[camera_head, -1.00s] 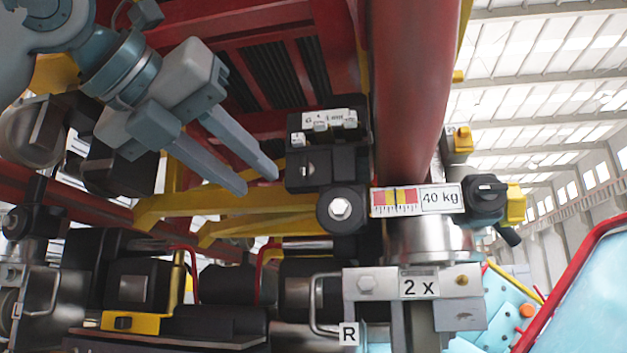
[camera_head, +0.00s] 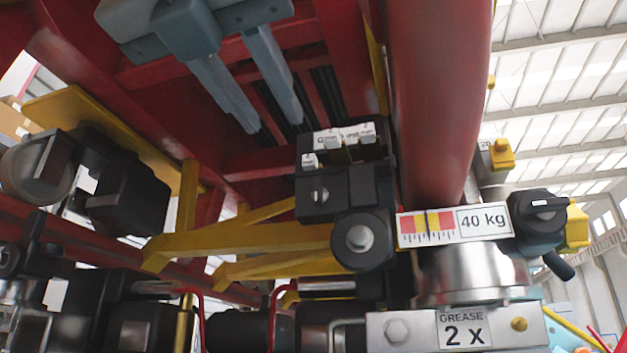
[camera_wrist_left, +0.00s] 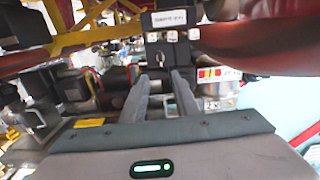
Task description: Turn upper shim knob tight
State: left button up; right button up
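No knob in view is labelled as the upper shim knob, so I cannot tell which one it is. A black round knob with a pale hex centre (camera_head: 360,240) sits left of the 40 kg scale plate (camera_head: 455,224). A black knob with a pale-edged grip bar (camera_head: 541,208) sits right of that plate. A small slotted knob (camera_head: 319,195) is on the black box above the hex-centred one. My left gripper (camera_head: 272,124) is open and empty, its tips up and left of these in the head view. Its spread fingers also show in the left wrist view (camera_wrist_left: 160,76). My right gripper is out of view.
A thick red column (camera_head: 435,100) rises above the scale plate. Yellow brackets (camera_head: 250,240) cross below my left gripper. A black box with white-labelled tabs (camera_head: 345,135) stands right of the fingertips. A steel block marked GREASE 2 x (camera_head: 400,328) lies below.

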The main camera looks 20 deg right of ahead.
aim_at(315, 185)
pick_arm(q)
jog(key=p+x, duration=0.8)
jog(key=x, duration=0.8)
jog(key=shift+r, duration=0.1)
jog(key=shift+p+x, duration=0.35)
jog(key=shift+x, duration=0.45)
jog(key=shift+c, duration=0.7)
grip_shut()
